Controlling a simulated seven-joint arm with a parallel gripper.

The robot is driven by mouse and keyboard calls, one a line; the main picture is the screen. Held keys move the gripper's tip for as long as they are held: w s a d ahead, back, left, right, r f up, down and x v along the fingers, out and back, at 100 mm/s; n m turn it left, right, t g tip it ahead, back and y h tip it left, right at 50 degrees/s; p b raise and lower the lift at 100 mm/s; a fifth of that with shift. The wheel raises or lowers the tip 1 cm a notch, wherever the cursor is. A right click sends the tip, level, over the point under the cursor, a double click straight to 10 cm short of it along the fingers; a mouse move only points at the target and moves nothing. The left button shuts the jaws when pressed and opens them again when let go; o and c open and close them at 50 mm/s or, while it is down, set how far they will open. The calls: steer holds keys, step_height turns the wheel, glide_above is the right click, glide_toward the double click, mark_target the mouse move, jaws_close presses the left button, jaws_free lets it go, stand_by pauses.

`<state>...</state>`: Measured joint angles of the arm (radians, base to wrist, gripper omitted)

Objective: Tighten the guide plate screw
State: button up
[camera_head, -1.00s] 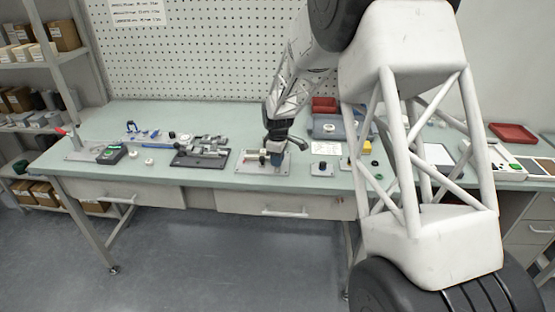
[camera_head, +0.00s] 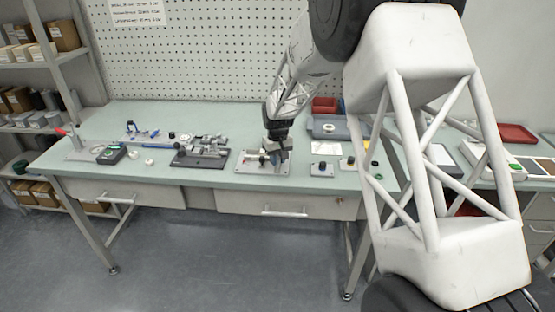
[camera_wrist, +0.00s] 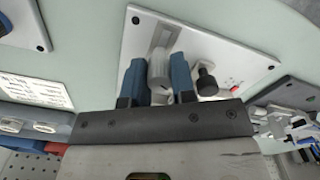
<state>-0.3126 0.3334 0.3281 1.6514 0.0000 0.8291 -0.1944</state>
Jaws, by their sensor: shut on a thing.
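A light fixture plate (camera_head: 245,167) lies on the bench below my gripper. In the wrist view the same plate (camera_wrist: 238,58) shows a slot, small red marks and a black knob (camera_wrist: 207,80). My gripper (camera_wrist: 158,80) points down at the plate, its two blue fingers closed on the sides of a grey cylindrical piece (camera_wrist: 159,66) by the slot. The black knob stands just right of the fingers, apart from the grey piece. In the head view my gripper (camera_head: 277,156) hides part of the plate. I cannot tell whether the grey piece is the screw's head.
A dark fixture with grey metal parts (camera_head: 200,152) stands left of the plate. A small plate with a knob (camera_head: 322,169) lies to the right. Behind it are a blue-grey tray (camera_head: 325,127) and a red bin (camera_head: 324,104). The bench front edge is clear.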

mark_target(278, 157)
steer(key=m, duration=1.2)
steer(key=shift+m, duration=0.3)
stand_by(0.3)
steer(key=o, duration=0.9)
steer(key=shift+r, duration=3.9)
